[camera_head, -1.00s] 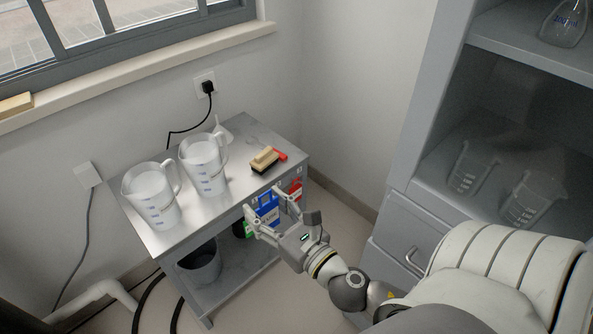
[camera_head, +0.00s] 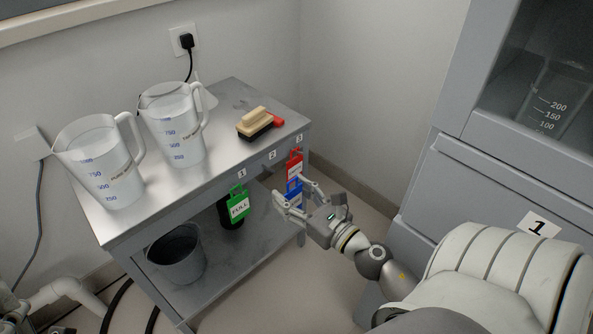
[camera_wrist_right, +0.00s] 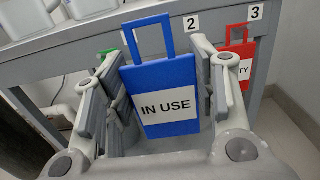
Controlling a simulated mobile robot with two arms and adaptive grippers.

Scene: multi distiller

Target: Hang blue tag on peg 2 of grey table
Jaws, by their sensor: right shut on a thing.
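The blue tag (camera_head: 295,195), a plate with a loop handle marked IN USE, is held in my right gripper (camera_head: 290,189). The wrist view shows the blue tag (camera_wrist_right: 163,98) upright between the fingers, its handle in front of the grey table's edge and left of label 2 (camera_wrist_right: 192,22). The grey table (camera_head: 225,125) has labels 1, 2 and 3 (camera_head: 272,155) along its front edge. Whether the handle touches peg 2 cannot be told; the peg itself is not clearly visible. My left gripper is not in view.
A green FULL tag (camera_head: 238,207) hangs below label 1 and a red tag (camera_head: 294,164) below label 3. Two jugs (camera_head: 100,165) and a brush (camera_head: 258,122) stand on the tabletop. A bucket (camera_head: 177,258) is on the lower shelf. A grey cabinet (camera_head: 470,190) stands at right.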

